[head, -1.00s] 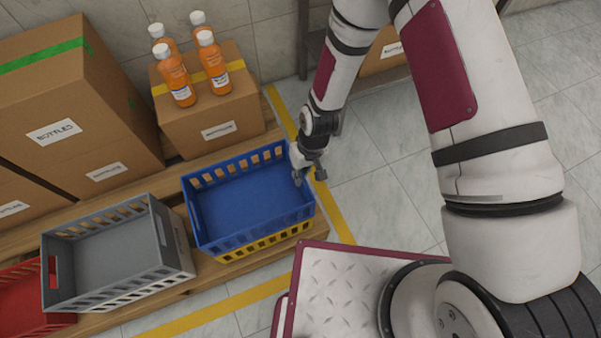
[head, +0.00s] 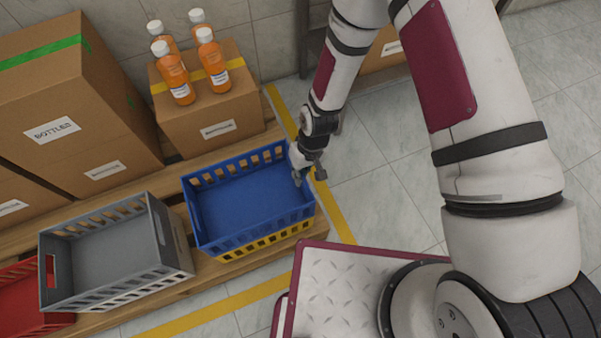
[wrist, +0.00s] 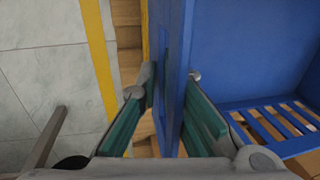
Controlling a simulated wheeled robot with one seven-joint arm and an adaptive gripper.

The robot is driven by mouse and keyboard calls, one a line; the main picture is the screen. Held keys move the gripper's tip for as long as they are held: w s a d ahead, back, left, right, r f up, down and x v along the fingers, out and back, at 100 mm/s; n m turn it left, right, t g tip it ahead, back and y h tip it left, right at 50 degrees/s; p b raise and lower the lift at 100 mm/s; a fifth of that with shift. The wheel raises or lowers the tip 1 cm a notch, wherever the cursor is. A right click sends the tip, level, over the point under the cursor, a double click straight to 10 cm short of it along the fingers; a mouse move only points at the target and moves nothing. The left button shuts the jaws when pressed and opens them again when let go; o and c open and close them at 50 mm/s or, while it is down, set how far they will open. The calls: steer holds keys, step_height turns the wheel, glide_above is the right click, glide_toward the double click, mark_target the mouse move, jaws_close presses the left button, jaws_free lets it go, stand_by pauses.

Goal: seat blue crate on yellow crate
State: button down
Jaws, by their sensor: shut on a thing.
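The blue crate (head: 245,203) is empty and sits directly above the yellow crate (head: 265,243). Only a strip of the yellow crate shows below the blue crate's front side; the rest is hidden. The two look nearly lined up, but I cannot tell whether the blue one rests fully on it. My gripper (head: 303,174) is at the blue crate's right end. In the wrist view, my gripper (wrist: 173,90) is shut on the blue crate's end wall (wrist: 173,45), one finger on each side.
A grey crate (head: 183,245) stands close on the left, with a red crate (head: 22,290) beyond it. Behind are a carton (head: 205,125) with orange bottles (head: 173,78) on top and taller cartons (head: 70,100). Open tiled floor (head: 385,165) lies to the right.

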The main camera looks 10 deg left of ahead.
steer(key=c, duration=1.7)
jaws_free()
steer(key=shift+r, duration=0.15)
steer(key=r, duration=0.4)
steer(key=d+r, duration=0.1)
steer(key=r, duration=0.2)
steer(key=w+r, duration=0.1)
steer(key=r, duration=0.3)
steer(key=shift+w+d+r, duration=0.1)
steer(key=shift+d+r, duration=0.2)
steer(key=shift+d, duration=0.1)
steer(key=shift+r, duration=0.1)
